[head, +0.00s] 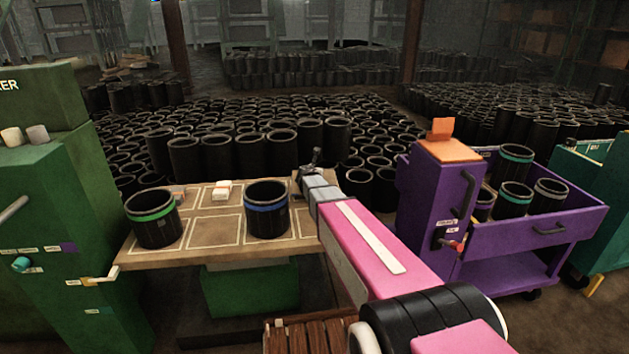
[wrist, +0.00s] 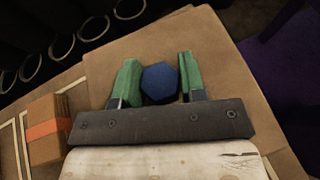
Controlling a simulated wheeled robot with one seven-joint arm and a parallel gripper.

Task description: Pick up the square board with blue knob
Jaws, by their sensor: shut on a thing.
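The blue knob (wrist: 161,83) sits between the two green fingers of my gripper (wrist: 157,82) in the wrist view. My gripper is shut on the knob, with a finger at each side. A flat brown surface (wrist: 215,75) spreads under and around the knob; I cannot clearly tell the board's edges from the tabletop. In the head view my gripper (head: 315,162) is at the far right end of the wooden table (head: 170,256). The board and knob are mostly hidden there behind my arm, and any gap under the board cannot be judged.
A black sleeve with a blue band (head: 267,212) and one with a green band (head: 153,220) stand on the table. A banded brown stack (wrist: 47,130) lies left of my gripper. A purple cart (head: 545,228) with sleeves stands right. Many black sleeves fill the floor behind.

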